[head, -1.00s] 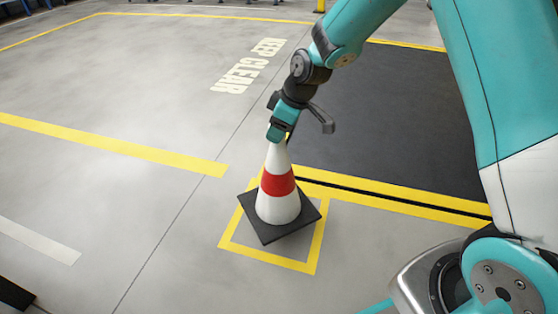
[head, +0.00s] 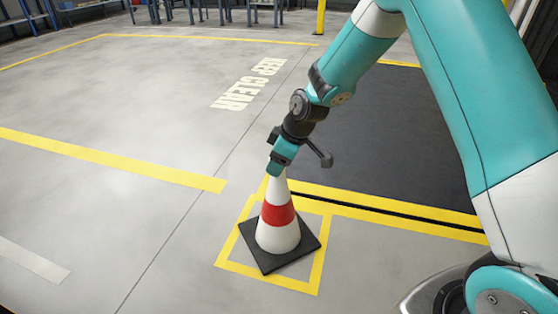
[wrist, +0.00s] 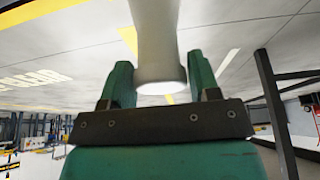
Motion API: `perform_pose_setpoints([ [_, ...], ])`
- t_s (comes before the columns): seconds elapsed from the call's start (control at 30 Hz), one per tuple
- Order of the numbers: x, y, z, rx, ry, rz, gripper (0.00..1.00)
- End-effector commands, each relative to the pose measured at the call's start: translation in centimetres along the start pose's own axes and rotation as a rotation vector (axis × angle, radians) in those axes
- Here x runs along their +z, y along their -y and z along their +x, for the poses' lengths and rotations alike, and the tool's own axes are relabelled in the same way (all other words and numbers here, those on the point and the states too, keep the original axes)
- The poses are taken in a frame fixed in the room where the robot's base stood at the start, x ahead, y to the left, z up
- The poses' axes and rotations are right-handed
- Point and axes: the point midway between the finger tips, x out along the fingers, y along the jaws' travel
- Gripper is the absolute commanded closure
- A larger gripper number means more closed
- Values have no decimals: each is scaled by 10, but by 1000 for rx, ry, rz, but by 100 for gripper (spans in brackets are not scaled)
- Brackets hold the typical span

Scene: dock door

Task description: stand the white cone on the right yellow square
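The white cone (head: 277,237) has a red band and a black square base, and it is upright. Its base appears within the outline of the right yellow square (head: 238,267), turned at an angle to it, with one corner by the right line. I cannot tell whether the base touches the floor. My gripper (head: 279,166) is at the cone's tip from above. The cone's lower part is out of the wrist view.
A black floor area (head: 390,140) edged by yellow and black stripes lies behind and to the right. A long yellow line (head: 110,160) runs at left, with KEEP CLEAR lettering (head: 248,84) beyond. A yellow post (head: 320,17) stands far back. The floor around the square is clear.

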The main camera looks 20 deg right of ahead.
Motion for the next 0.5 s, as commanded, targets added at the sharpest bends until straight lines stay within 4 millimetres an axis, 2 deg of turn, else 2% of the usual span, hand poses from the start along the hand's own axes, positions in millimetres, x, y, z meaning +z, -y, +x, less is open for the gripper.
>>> perform_pose_setpoints([
  [0.03, 0, 0, 0, 0, 0, 0, 32],
  [0.07, 0, 0, 0, 0, 0, 0, 25],
  [0.37, -1, 0, -2, 0, 0, 0, 25],
  [0.5, -3, 0, -20, 1, 0, 1, 25],
])
